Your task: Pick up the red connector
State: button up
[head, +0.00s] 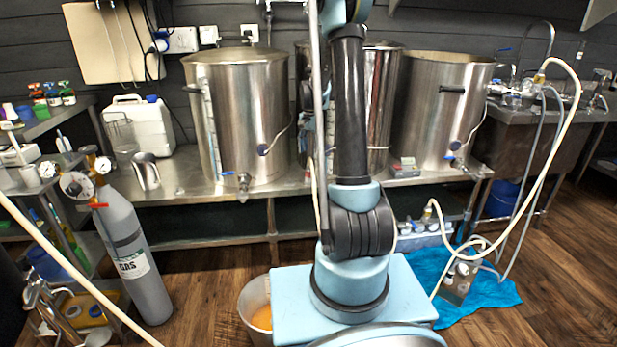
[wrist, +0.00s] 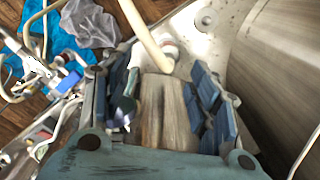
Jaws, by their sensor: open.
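I cannot make out a red connector for sure in either view. A small red piece (head: 98,206) shows by the gauges of the grey gas cylinder (head: 130,255) in the head view; I cannot tell if it is the connector. In the wrist view my gripper (wrist: 165,98) is open, its blue-padded fingers wide apart. A brown-grey, streaked surface (wrist: 162,115) shows between the fingers; I cannot tell what it is or whether they touch it.
Large steel kettles (head: 240,120) stand on a steel bench (head: 190,190); another kettle (head: 440,105) stands right. A white bucket (head: 256,308) and a blue cloth (head: 497,292) are on the wooden floor. Hoses hang at the right. In the wrist view a kettle wall (wrist: 285,75) is close at right.

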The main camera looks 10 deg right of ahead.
aim_at(309, 169)
jog(key=w+f, duration=0.2)
jog(key=shift+w+f+m, duration=0.15)
jog(key=shift+f+m, duration=0.15)
jog(key=shift+f, duration=0.1)
jog(key=shift+a+f, duration=0.1)
jog(key=shift+f, duration=5.75)
jog(key=c, duration=1.2)
